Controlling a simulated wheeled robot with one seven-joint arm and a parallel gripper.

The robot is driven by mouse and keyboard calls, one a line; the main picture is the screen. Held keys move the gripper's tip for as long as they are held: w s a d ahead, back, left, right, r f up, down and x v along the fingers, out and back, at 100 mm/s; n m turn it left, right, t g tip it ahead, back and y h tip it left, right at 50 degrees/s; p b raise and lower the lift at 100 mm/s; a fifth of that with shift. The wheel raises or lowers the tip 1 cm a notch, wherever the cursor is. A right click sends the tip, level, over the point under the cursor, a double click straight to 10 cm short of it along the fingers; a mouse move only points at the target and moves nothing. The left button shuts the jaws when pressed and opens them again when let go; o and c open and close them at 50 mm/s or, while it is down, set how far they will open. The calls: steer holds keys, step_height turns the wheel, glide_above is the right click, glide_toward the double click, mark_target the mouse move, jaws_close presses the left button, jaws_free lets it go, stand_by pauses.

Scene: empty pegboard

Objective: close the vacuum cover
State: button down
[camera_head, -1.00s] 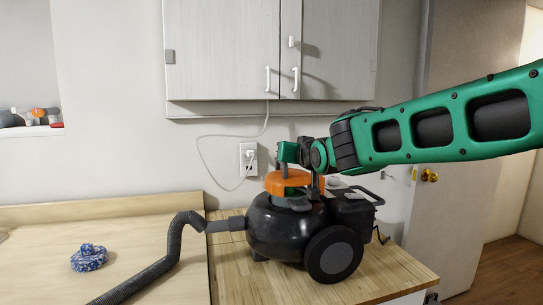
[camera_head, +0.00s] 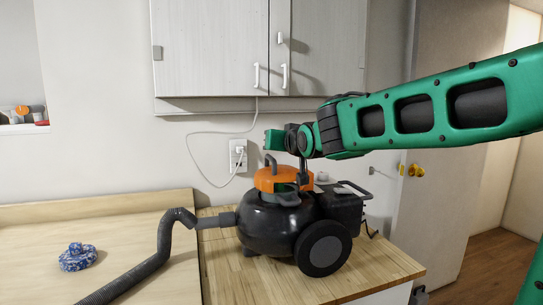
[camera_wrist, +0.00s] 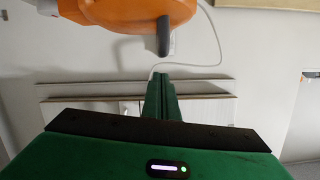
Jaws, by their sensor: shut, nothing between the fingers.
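The black canister vacuum (camera_head: 268,222) stands on the wooden counter, with its orange cover (camera_head: 267,181) on top. A dark gap shows at the front under the cover, and I cannot tell how far the cover is open. My gripper (camera_head: 272,139) is above the cover, shut and empty, apart from it in the head view. In the wrist view, my green fingers (camera_wrist: 160,95) are together and point toward the wall. The orange cover (camera_wrist: 125,12) fills the top of that view, with a dark tab (camera_wrist: 163,37) hanging from it.
A ribbed hose (camera_head: 160,245) runs left from the vacuum. A blue patterned item (camera_head: 77,257) lies on the left surface. A wall cabinet (camera_head: 210,45) is above, and a cord runs to the outlet (camera_head: 238,156). A door (camera_head: 445,130) is at right.

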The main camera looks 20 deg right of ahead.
steer(key=r+v, duration=0.1)
steer(key=v, duration=0.9)
steer(key=shift+d+r, duration=0.25)
steer(key=shift+d, duration=0.05)
steer(key=s+d+f+m+g+h, duration=0.1)
steer(key=s+d+f+g, duration=0.3)
steer(key=f, duration=0.3)
steer(key=s+d+f+m+g+h, duration=0.1)
steer(key=s+d+f, duration=0.4)
steer(key=f, duration=0.2)
steer(key=s+d+f+m+g+h, duration=0.1)
steer(key=s+d+f+g, duration=0.3)
steer(key=f, duration=0.3)
steer(key=s+f+g+y, duration=0.1)
steer(key=s+f+g, duration=0.2)
steer(key=s, duration=0.7)
steer(key=s+f+m+g+y, duration=0.1)
steer(key=s+f+g+y, duration=0.1)
steer(key=s+f, duration=0.6)
steer(key=s+d+g, duration=0.1)
steer(key=s, duration=0.2)
steer(key=shift+s+f+m, duration=0.15)
steer(key=shift+s+m, duration=0.05)
steer(key=shift+m, duration=0.1)
